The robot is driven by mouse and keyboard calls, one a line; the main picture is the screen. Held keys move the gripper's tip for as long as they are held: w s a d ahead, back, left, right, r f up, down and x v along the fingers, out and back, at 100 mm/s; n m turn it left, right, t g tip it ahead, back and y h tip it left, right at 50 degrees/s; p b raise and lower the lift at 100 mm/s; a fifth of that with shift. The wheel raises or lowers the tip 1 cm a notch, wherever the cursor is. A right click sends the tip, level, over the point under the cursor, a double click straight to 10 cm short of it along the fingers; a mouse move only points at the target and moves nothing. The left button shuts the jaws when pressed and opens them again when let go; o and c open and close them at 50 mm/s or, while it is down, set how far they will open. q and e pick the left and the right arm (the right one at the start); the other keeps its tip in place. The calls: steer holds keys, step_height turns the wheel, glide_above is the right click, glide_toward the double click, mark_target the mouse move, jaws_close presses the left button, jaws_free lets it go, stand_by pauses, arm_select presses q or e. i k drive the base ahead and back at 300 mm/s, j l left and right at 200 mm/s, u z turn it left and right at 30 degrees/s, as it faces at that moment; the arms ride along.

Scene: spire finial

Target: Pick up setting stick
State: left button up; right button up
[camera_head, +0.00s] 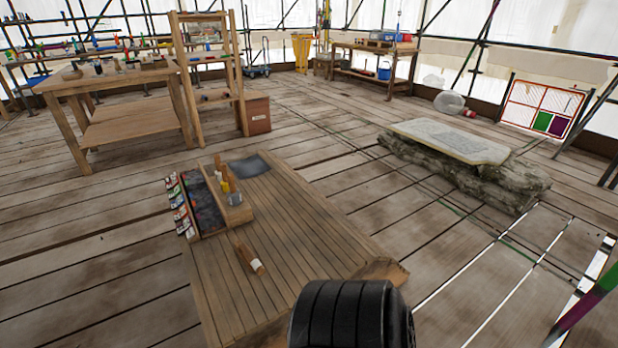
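A short wooden stick (249,256) with a pale band at its near end lies on the slatted wooden table in front of me. It may be the setting stick, but I cannot tell for sure. Other upright wooden handles (223,178) stand in a wooden holder (239,213) at the table's far left part. They are too small to identify. Neither of my grippers is in view.
The slatted table (300,225) has bare room right of the stick. A dark tray (203,201) with small coloured packs (180,208) lines its left edge. A black ribbed cylinder (345,315) covers its near right part.

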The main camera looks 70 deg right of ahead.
mark_target(251, 261)
steer(key=z, duration=2.6)
steer(key=j+z, duration=0.35)
steer(key=k+j+z, duration=0.15)
steer(key=j+z, duration=0.2)
steer(key=j, duration=0.2)
steer(key=k+j+z, duration=0.15)
steer(key=j+z, duration=0.2)
steer(key=k+j+z, duration=0.3)
steer(key=j, duration=0.15)
steer(key=i, duration=0.1)
